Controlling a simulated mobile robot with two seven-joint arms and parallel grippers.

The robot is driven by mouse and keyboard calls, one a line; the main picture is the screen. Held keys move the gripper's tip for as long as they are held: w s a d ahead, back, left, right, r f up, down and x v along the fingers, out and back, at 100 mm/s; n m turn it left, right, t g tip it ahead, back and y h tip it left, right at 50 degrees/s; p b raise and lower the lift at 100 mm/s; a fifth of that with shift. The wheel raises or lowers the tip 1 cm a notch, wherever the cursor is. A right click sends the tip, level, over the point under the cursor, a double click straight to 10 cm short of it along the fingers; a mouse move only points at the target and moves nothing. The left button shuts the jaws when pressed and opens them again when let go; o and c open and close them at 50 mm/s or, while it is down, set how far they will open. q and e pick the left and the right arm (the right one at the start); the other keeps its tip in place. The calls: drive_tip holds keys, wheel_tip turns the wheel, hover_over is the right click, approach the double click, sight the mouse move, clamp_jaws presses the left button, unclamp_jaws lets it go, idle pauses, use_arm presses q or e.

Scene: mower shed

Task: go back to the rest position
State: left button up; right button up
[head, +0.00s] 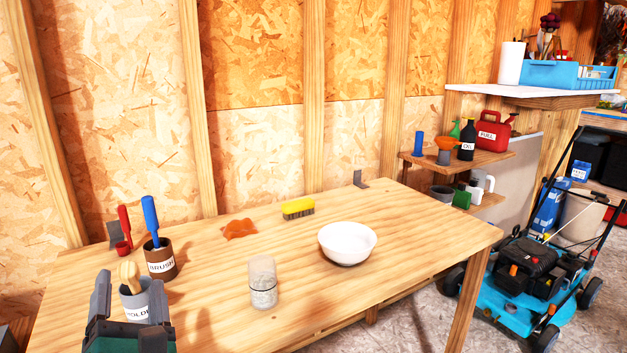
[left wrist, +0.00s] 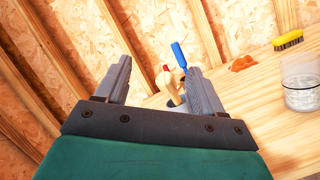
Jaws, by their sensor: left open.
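My left gripper (head: 128,298) is at the lower left of the head view, above the near left part of the wooden table (head: 300,318). Its two grey fingers are spread apart with nothing gripped; the left wrist view also shows the open gripper (left wrist: 160,80). A grey cup labelled HOLDER (head: 135,306), with a wooden-handled tool (head: 128,274) in it, shows beyond and between the fingers and is partly hidden by them. I cannot tell how near the fingers are to it. My right gripper is not in view.
A brown cup labelled BRUSH (head: 162,262) with a blue-handled brush (head: 150,218) stands close behind the gripper. A turquoise mower (head: 520,292) stands at right.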

use_arm(q)
drive_tip(key=s+d+f+m+h+p, duration=0.1)
drive_tip(key=d+f+m+h, duration=0.25)
drive_tip(key=m, duration=0.45)
drive_tip(key=s+d+f+m+g+h+p, duration=0.1)
drive_tip(key=d+f+m+h, duration=0.2)
drive_tip(key=m+h, duration=0.35)
drive_tip(key=s+d+f+m+h+p, duration=0.1)
drive_tip(key=d+f+m+h, duration=0.2)
drive_tip(key=m, duration=0.7)
drive_tip(key=s+f+m+g+y+p, duration=0.1)
drive_tip(key=s+f+m+g, duration=0.3)
drive_tip(key=f, duration=0.4)
drive_tip(key=s+a+f+m+g+p, duration=0.1)
drive_tip(key=s+f+m+g, duration=0.3)
drive_tip(key=f+m, duration=0.3)
drive_tip(key=shift+s+a+f+y, duration=0.3)
drive_tip(key=shift+s+f+y, duration=0.1)
drive_tip(key=shift+s+f, duration=0.3)
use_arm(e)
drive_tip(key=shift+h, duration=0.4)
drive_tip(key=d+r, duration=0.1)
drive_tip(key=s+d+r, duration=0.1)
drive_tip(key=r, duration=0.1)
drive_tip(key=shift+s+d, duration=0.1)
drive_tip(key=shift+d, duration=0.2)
